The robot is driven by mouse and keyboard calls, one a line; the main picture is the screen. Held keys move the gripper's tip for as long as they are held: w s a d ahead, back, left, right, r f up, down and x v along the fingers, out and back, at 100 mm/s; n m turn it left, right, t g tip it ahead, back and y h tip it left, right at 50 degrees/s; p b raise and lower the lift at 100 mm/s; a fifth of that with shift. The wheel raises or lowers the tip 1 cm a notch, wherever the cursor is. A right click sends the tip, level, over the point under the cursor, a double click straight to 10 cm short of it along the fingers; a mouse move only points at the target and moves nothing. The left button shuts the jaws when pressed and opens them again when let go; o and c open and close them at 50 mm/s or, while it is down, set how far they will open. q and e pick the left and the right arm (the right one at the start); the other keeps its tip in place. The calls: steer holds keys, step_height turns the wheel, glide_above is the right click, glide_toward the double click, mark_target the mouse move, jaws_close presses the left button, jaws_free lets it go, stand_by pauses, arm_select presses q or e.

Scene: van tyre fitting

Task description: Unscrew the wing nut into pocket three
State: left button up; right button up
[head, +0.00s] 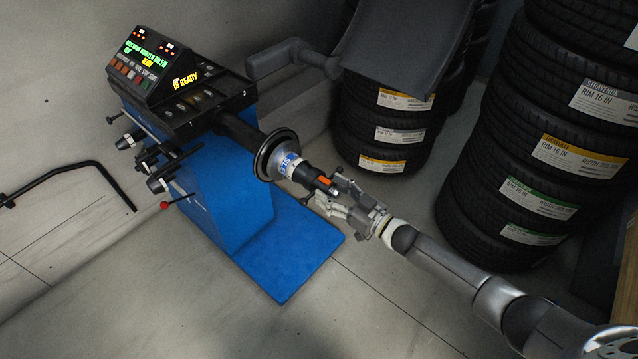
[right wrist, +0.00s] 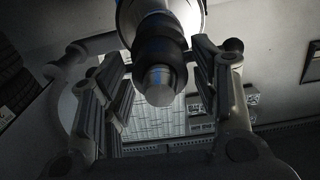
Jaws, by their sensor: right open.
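The wheel balancer's shaft points toward the lower right, with a round flange and a silver-blue cup (head: 286,165) on it. The dark wing nut (head: 306,174) sits on the shaft outside the cup; an orange patch shows near the shaft end. In the right wrist view, the nut's dark hub (right wrist: 160,50) is around the shaft, whose round end faces the camera. My right gripper (head: 331,192) is open at the shaft end, its fingers (right wrist: 158,88) on either side of it with gaps. The tray with pockets (head: 205,101) is on the balancer top; pocket numbers are unreadable. My left gripper is out of view.
The blue balancer body (head: 230,200) stands on a blue base plate (head: 308,258). Tyre stacks (head: 545,150) stand at the right and behind. The floor at lower left is clear.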

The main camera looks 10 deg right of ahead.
steer(key=c, duration=0.8)
steer(key=n+b, duration=0.1)
steer(key=n, duration=0.3)
steer(key=shift+f+n, duration=0.15)
steer(key=shift+n, duration=0.15)
steer(key=shift+c, duration=0.2)
steer(key=n+b, duration=0.2)
steer(key=n, duration=0.3)
steer(key=n+b, duration=0.3)
steer(key=n, duration=0.3)
steer(key=shift+f+n, duration=0.1)
steer(key=shift+n, duration=0.3)
steer(key=shift+n+b, duration=0.45)
steer(key=shift+n, duration=0.05)
steer(key=shift+s+n, duration=0.1)
steer(key=shift+n, duration=0.2)
steer(key=o, duration=0.8)
steer(key=shift+r, duration=0.2)
steer(key=shift+o, duration=0.2)
